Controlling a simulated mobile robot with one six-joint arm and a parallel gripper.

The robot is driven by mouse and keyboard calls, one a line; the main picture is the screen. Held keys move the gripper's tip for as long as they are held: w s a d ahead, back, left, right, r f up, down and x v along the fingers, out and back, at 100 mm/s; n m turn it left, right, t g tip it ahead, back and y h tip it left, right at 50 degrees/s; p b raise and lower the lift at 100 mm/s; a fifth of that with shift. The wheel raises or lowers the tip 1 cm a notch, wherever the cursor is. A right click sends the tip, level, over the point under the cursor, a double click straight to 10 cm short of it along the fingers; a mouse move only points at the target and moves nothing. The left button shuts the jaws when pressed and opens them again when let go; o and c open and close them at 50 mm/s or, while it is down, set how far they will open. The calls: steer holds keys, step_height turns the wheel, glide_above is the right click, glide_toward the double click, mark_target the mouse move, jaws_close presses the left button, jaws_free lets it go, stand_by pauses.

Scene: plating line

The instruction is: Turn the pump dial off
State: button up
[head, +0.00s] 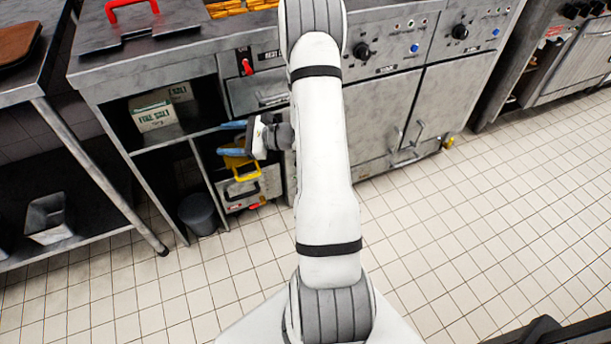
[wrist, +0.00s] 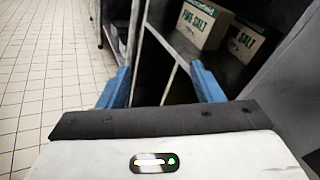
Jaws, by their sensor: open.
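My gripper (head: 232,138) is open and empty in front of the left end of the cooking line, its blue fingers pointing left. In the wrist view the open fingers (wrist: 162,85) face the cabinet shelves. No dial is clearly marked as the pump dial. A red lever or knob (head: 247,67) sits on the left panel, above and apart from my gripper. A yellow-handled unit (head: 243,172) with red parts is low in the cabinet, just below and partly behind the fingers; its details are too small to read. No dial shows in the wrist view.
Black knobs (head: 361,50) (head: 460,31) with blue lights are on the panels to the right. Salt boxes (head: 152,112) stand on the left shelf and also show in the wrist view (wrist: 203,24). A dark bin (head: 199,214) is below. The tiled floor (head: 470,220) is clear.

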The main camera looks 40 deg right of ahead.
steer(key=s+d+f+m+t+h+b, duration=0.25)
steer(key=d+f+m+h, duration=0.3)
steer(key=d+f, duration=0.4)
steer(key=s+d+f+m+t+h+b, duration=0.25)
steer(key=d+f+m+h, duration=0.35)
steer(key=f, duration=0.7)
steer(key=s+d+f+m+t+h+b, duration=0.15)
steer(key=d+f+m+h+b, duration=0.3)
steer(key=d+f, duration=0.55)
steer(key=w+f+h+b, duration=0.1)
steer(key=w, duration=0.6)
steer(key=shift+w+d+f, duration=0.25)
steer(key=shift+w+d, duration=0.1)
steer(key=shift+d, duration=0.1)
